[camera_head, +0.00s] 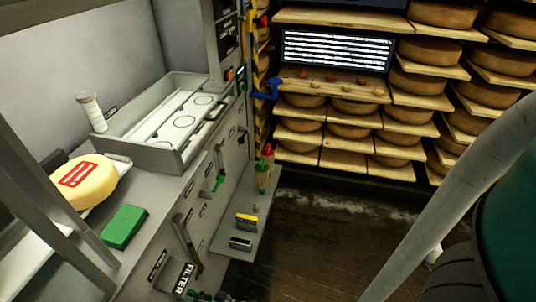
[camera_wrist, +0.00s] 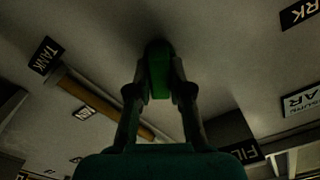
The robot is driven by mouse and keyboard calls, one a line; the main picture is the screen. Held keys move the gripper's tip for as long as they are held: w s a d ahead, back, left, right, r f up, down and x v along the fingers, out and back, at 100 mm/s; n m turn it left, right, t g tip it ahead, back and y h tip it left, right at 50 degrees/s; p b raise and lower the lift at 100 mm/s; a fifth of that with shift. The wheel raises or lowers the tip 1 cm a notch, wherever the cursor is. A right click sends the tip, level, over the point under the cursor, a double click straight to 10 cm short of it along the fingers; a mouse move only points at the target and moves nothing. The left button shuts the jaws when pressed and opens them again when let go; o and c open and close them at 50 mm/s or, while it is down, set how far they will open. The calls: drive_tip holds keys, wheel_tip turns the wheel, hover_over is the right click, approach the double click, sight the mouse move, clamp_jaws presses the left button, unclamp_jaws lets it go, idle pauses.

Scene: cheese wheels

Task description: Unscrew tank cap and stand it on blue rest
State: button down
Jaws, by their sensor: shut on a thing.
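My gripper (camera_wrist: 159,90) is shut on a green cap (camera_wrist: 158,68) in the wrist view. The two fingertips press on its sides. The cap is upright in that view, right in front of the grey panel face; I cannot tell whether it still touches the panel. A TANK label (camera_wrist: 45,56) is on the panel to the left of the cap. A blue bracket (camera_head: 264,96) sticks out at the far end of the panel in the head view; I cannot tell for sure that it is the blue rest. In the head view the cap is not clearly visible.
A FILTER label (camera_head: 185,277) and levers are on the panel front. A grey shelf (camera_head: 226,246) below holds a yellow-and-black block (camera_head: 246,220). A grey tray (camera_head: 140,154), a cheese wheel (camera_head: 96,180) and a green block (camera_head: 124,227) are on the counter. Cheese racks stand behind.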

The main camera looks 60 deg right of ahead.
drive_tip(key=shift+n, duration=0.5)
drive_tip(key=c, duration=1)
unclamp_jaws()
drive_tip(key=v, duration=1.2)
drive_tip(key=shift+c, duration=0.2)
